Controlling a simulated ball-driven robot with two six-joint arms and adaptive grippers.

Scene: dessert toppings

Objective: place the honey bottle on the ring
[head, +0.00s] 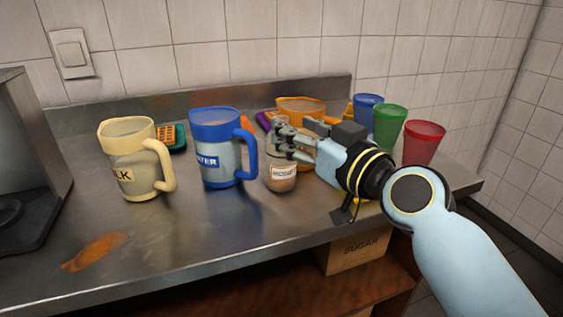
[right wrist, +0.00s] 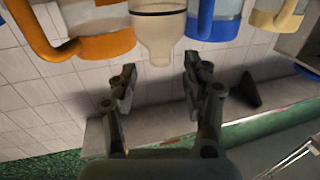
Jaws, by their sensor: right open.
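A small clear bottle (head: 281,177) with pale brown contents and a white label stands upright on the steel counter, right of the blue pitcher. I cannot read its label clearly, so I cannot tell if it is the honey bottle. My right gripper (head: 283,142) is open at the bottle's upper part and hides some of it. In the right wrist view the bottle (right wrist: 160,40) appears upside down, beyond and between the open fingers (right wrist: 160,88), with a gap on both sides. I cannot make out a ring. My left gripper is not in view.
A blue pitcher (head: 217,160) and a cream pitcher (head: 131,168) stand left of the bottle; an orange pitcher (head: 300,104) is behind. Blue, green (head: 388,128) and red (head: 422,145) cups stand at right. An orange-brown patch (head: 96,252) lies front left; the counter's front is mostly clear.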

